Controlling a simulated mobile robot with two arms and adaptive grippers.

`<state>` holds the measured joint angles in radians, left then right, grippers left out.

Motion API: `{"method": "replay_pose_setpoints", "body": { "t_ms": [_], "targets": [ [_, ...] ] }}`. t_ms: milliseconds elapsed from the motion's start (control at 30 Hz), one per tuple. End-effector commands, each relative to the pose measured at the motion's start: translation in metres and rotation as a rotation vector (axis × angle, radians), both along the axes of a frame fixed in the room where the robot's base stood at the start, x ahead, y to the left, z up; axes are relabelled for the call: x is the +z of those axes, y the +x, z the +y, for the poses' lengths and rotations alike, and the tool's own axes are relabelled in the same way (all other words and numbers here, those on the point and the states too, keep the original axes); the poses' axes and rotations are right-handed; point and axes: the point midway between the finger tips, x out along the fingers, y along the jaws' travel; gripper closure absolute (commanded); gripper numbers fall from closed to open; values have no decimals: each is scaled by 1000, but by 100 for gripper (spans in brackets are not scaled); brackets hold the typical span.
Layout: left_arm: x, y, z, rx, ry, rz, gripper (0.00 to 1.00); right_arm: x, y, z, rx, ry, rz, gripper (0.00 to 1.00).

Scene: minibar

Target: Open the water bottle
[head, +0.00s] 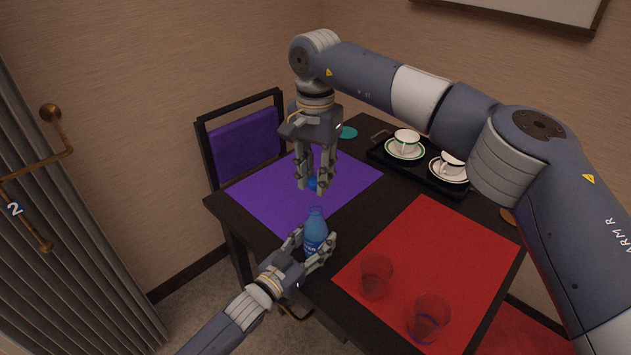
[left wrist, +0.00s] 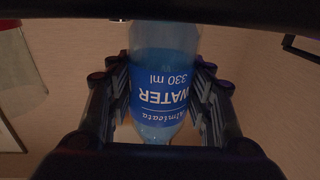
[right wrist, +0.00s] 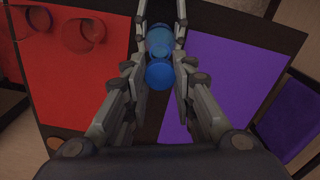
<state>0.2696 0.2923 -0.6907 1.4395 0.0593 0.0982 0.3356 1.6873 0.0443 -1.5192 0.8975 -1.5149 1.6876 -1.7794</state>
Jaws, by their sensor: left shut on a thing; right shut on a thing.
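The water bottle (head: 315,230), clear blue with a blue label, is upright at the table's near edge. My left gripper (head: 314,243) is shut around its body. The label also shows between the fingers in the left wrist view (left wrist: 160,97). My right gripper (head: 314,186) is above the bottle, pointing down, shut on the blue cap (head: 313,184). The cap is apart from the bottle, with a gap above the neck. In the right wrist view, the cap (right wrist: 160,75) sits between the fingertips, with the bottle (right wrist: 159,40) beyond it.
The dark table has a purple mat (head: 350,182) and a red mat (head: 440,250). Two clear glasses (head: 376,274) (head: 428,318) stand on the red mat. A black tray (head: 425,177) with two cups on saucers is at the back. A purple chair (head: 247,142) stands behind.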

Motion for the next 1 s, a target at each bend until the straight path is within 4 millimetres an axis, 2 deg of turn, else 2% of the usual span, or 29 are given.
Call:
{"method": "replay_pose_setpoints", "body": {
  "t_ms": [67, 100, 200, 533, 667, 1000],
  "targets": [
    [-1, 0, 0, 0, 0, 2, 100, 0, 0, 0, 0, 0, 0, 100],
    [-1, 0, 0, 0, 0, 2, 48, 0, 0, 0, 0, 0, 0, 100],
    [-1, 0, 0, 0, 0, 1, 29, 0, 0, 0, 0, 0, 0, 100],
    [0, 0, 0, 0, 0, 0, 29, -1, 0, 0, 0, 0, 0, 100],
    [-1, -7, 6, 0, 0, 2, 29, -1, 0, 0, 0, 0, 0, 100],
    [-2, -62, 46, 0, 1, 4, 29, -1, 0, 0, 0, 0, 0, 100]
  ]
}}
